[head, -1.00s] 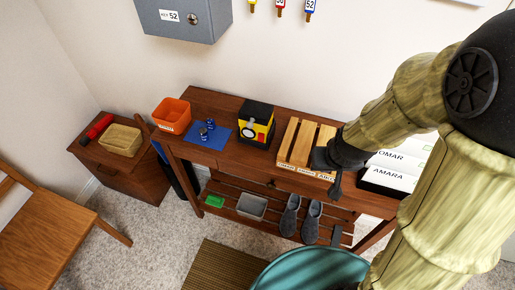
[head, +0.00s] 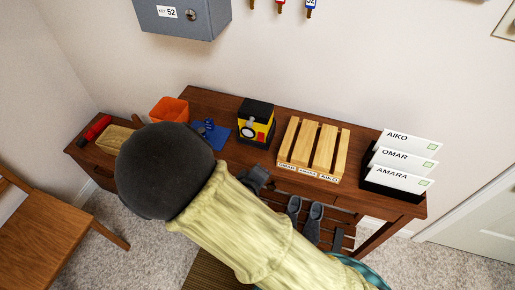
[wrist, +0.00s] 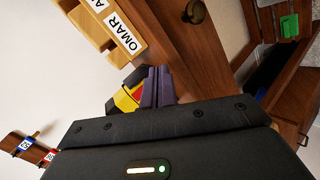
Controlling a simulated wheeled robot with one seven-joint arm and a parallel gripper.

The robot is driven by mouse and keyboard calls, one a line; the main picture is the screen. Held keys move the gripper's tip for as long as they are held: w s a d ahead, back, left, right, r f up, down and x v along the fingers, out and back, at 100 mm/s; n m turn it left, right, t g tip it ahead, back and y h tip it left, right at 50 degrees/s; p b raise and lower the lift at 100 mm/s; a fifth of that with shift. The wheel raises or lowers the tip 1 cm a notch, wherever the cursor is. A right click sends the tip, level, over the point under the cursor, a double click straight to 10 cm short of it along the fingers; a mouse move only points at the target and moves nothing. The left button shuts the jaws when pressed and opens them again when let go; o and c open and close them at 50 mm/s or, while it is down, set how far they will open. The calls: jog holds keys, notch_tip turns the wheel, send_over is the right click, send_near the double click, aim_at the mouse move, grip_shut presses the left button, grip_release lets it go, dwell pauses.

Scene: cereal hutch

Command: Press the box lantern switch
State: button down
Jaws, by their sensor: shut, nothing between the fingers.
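The box lantern (head: 256,123) is a yellow box with a black top, a round light face and red parts. It stands upright on the brown console table (head: 222,153). My gripper (head: 254,178) is in front of the table edge, just below the lantern in the head view. In the wrist view its two dark fingers (wrist: 156,87) are together and empty, and they overlap part of the lantern (wrist: 126,98). I cannot make out the switch or any contact with it.
A slatted wooden rack (head: 313,149) with name labels stands right of the lantern. Farther right is a black holder with name cards (head: 404,160). A blue cloth (head: 214,137) and orange bin (head: 168,110) lie left. A grey key box (head: 182,17) hangs above.

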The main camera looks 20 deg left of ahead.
aim_at(261, 141)
jog(key=s+a+r+n+t, duration=0.2)
jog(key=s+a+n+t, duration=0.2)
jog(key=s+t, duration=0.1)
jog(key=shift+a+r+n+t+b, duration=0.2)
jog(key=shift+r+n+t+b, duration=0.1)
jog(key=shift+n+b, duration=0.1)
jog(key=shift+y, duration=0.3)
jog(key=w, duration=0.4)
jog(key=w+f, duration=0.1)
jog(key=w, duration=0.4)
jog(key=w+d, duration=0.1)
jog(key=w, duration=0.3)
jog(key=shift+w+f, duration=0.35)
jog(key=shift+f, duration=0.05)
